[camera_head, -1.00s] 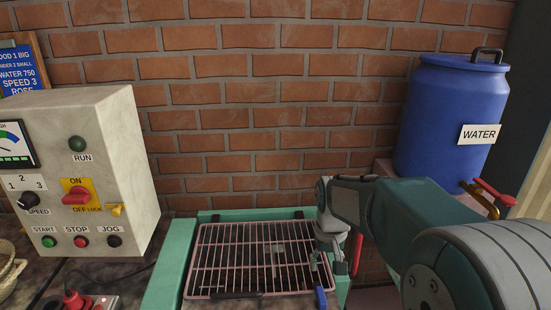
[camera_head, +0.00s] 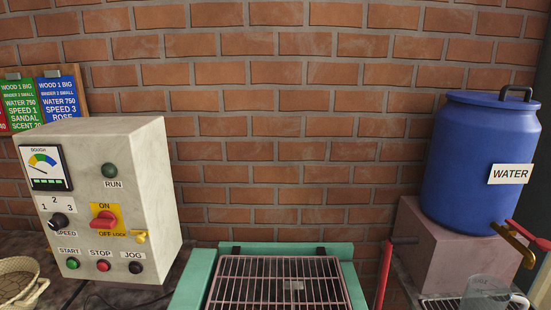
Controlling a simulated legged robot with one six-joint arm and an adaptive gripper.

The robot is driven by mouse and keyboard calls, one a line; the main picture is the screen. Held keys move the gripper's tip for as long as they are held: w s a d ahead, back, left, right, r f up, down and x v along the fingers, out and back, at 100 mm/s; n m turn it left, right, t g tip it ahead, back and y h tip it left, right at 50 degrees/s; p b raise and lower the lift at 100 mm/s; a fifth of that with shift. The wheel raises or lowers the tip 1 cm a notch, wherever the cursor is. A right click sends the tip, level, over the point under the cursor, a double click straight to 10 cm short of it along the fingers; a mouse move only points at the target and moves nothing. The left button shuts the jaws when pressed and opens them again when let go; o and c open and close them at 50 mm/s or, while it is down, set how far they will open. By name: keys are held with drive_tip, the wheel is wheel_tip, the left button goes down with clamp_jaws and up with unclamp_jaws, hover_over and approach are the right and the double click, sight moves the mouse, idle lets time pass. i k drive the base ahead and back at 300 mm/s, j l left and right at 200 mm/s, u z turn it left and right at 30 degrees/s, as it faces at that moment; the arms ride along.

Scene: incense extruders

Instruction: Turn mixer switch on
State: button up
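The control box (camera_head: 95,190) stands at the left against the brick wall. Its red rotary mixer switch (camera_head: 105,219) sits on a yellow plate marked ON above and OFF below. The red handle lies roughly sideways, and I cannot tell its exact setting. A small yellow piece marked LOCK (camera_head: 140,237) is beside the plate at lower right. The RUN lamp (camera_head: 109,170) looks dark green and unlit. My gripper is out of the picture.
A speed knob (camera_head: 58,221) and START (camera_head: 73,263), STOP (camera_head: 103,266) and JOG (camera_head: 135,267) buttons surround the switch. A green-framed grille (camera_head: 278,284) is right of the box. A blue water barrel (camera_head: 477,165) stands at the right. A wicker basket (camera_head: 18,284) is at lower left.

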sight(106, 219)
drive_tip(key=k+l+u, duration=0.1)
drive_tip(key=u, duration=0.3)
drive_tip(key=k+l+u, duration=0.1)
drive_tip(key=u, duration=0.25)
drive_tip(key=k+u, duration=0.15)
drive_tip(key=u, duration=0.25)
drive_tip(key=k+u, duration=0.15)
drive_tip(key=u, duration=0.2)
drive_tip(key=i+j+u, duration=0.1)
drive_tip(key=i+j, duration=0.15)
drive_tip(key=i, duration=0.2)
drive_tip(key=i+j+u, duration=0.15)
drive_tip(key=i, duration=0.35)
